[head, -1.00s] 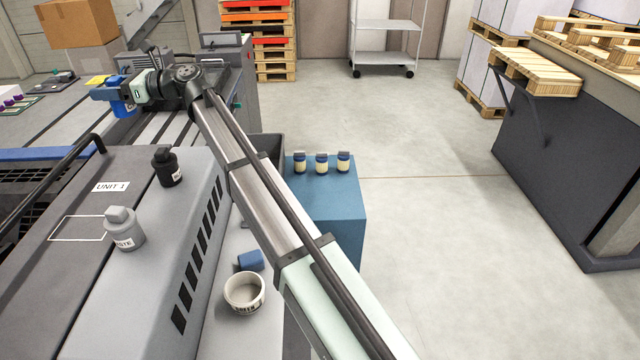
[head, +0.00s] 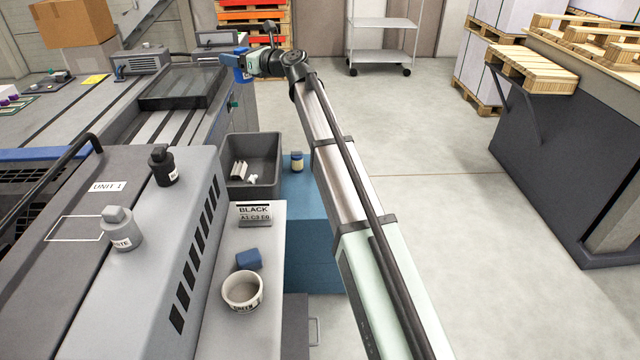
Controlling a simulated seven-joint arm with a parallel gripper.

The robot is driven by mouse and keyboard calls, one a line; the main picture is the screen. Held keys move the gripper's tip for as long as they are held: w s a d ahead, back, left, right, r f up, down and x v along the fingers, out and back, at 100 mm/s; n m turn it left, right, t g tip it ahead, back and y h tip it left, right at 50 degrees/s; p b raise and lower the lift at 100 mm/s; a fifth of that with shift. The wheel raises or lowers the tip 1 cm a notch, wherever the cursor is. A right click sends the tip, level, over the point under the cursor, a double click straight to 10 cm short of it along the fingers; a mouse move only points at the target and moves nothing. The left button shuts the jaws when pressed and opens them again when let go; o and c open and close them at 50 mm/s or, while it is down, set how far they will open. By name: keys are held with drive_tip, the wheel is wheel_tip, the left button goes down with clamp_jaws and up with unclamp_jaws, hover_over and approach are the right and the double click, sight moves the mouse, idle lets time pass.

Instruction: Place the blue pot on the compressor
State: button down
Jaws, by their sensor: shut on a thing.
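My gripper (head: 239,66) is at the upper left-centre of the head view, raised near the far right end of the press. It is shut on a blue thing, the blue pot (head: 243,75); it is small here and its outline merges with the blue of the gripper. A low grey unit with a ribbed top (head: 141,62) stands at the back left, left of the gripper and apart from it. It may be the compressor, but I see no label to confirm this.
A black pot (head: 164,167) and a grey-white pot (head: 121,229) stand on the press cover. A shelf holds a white bowl (head: 242,291) and blue block (head: 248,259). A dark bin (head: 252,160) and labelled jar (head: 296,162) are beyond. Open floor lies right.

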drive_tip(key=w+d+m+t+h, duration=0.1)
drive_tip(key=w+d+t, duration=0.1)
drive_tip(key=d, duration=0.5)
drive_tip(key=w+d+m+t+h, duration=0.1)
drive_tip(key=w+d+m, duration=0.15)
drive_tip(key=d, duration=0.35)
hover_over(294, 206)
wheel_tip(294, 206, down, 36)
drive_tip(key=shift+n, duration=0.45)
wheel_tip(294, 206, down, 19)
drive_tip(key=shift+r, duration=0.1)
drive_tip(key=shift+f, duration=0.2)
drive_tip(key=shift+c, duration=1)
unclamp_jaws()
drive_tip(key=shift+r, duration=0.1)
